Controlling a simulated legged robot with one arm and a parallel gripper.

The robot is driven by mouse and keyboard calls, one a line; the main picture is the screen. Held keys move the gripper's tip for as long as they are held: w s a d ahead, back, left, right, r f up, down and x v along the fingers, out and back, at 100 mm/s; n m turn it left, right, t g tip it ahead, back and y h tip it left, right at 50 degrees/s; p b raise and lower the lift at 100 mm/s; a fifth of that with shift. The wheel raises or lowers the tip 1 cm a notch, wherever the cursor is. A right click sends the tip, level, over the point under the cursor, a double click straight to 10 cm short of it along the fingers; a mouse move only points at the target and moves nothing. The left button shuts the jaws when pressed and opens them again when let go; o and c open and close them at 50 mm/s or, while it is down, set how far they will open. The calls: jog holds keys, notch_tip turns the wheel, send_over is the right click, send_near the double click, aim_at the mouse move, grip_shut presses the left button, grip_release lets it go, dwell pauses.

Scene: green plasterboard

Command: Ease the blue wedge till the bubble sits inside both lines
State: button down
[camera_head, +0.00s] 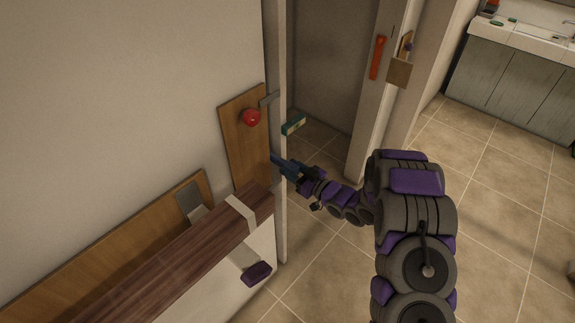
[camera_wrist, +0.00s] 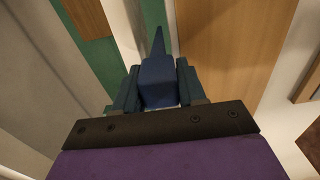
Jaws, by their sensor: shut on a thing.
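My gripper (camera_wrist: 157,90) is shut on the blue wedge (camera_wrist: 157,70), with one finger on each side of it. The wedge's thin tip points away from the gripper, into a narrow gap beside a pale upright strip. In the head view my gripper (camera_head: 287,168) is at the edge of a white upright post, and the wedge is hard to separate from the dark blue fingers. A small green block with a pale face (camera_head: 294,124) is on the post above the gripper; it may be the level. No bubble or lines can be made out.
A wooden panel (camera_head: 240,140) with a red round knob (camera_head: 252,117) stands left of the post. Tiled floor there is clear.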

jog(key=shift+d, duration=0.1)
jog(key=c, duration=0.7)
grip_release()
jog(key=p+v, duration=0.2)
jog(key=v, duration=1.5)
jog(key=shift+s+d+f+p, duration=0.1)
jog(key=shift+d+p, duration=0.1)
jog(key=shift+p, duration=0.1)
